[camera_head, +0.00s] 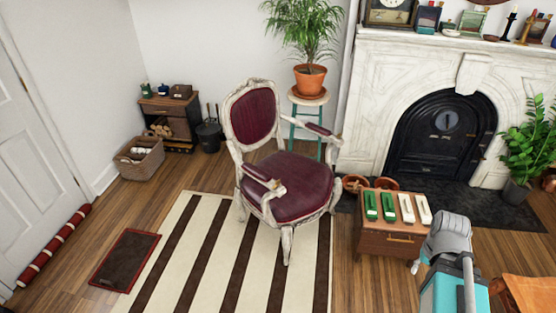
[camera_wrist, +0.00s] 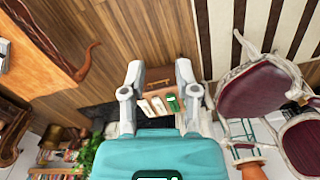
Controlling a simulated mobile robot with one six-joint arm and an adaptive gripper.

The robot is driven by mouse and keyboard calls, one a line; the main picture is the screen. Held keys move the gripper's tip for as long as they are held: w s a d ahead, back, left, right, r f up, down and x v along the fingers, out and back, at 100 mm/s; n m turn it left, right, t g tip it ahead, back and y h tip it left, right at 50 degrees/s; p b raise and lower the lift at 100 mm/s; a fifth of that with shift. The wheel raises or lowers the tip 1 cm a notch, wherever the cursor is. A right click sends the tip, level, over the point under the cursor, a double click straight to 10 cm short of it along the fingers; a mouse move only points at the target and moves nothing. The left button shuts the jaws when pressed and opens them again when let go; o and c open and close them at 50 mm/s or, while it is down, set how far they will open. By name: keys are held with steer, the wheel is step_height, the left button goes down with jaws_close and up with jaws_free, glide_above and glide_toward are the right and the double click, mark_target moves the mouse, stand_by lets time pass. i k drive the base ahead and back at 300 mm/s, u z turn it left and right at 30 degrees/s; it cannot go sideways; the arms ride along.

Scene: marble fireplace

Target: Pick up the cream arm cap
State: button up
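Two cream arm caps, one on the left (camera_head: 406,208) and one on the right (camera_head: 423,209), lie side by side on a small wooden chest (camera_head: 388,238). Two green arm caps (camera_head: 379,206) lie to their left on the same top. In the wrist view the cream caps (camera_wrist: 158,105) show small beyond my gripper (camera_wrist: 160,78), beside a green cap (camera_wrist: 173,103); part of the row is hidden by a finger. My gripper has its two grey fingers spread, with nothing between them. It is apart from the caps.
A white chair with burgundy upholstery (camera_head: 300,185) stands left of the chest on a striped rug (camera_head: 205,265). A marble fireplace (camera_head: 370,110) is at the back. An orange-brown wooden piece (camera_head: 528,292) is at the lower right.

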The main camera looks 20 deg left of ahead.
mark_target(426, 217)
steer(key=z, duration=0.4)
steer(key=i, duration=1.75)
steer(key=u, duration=0.3)
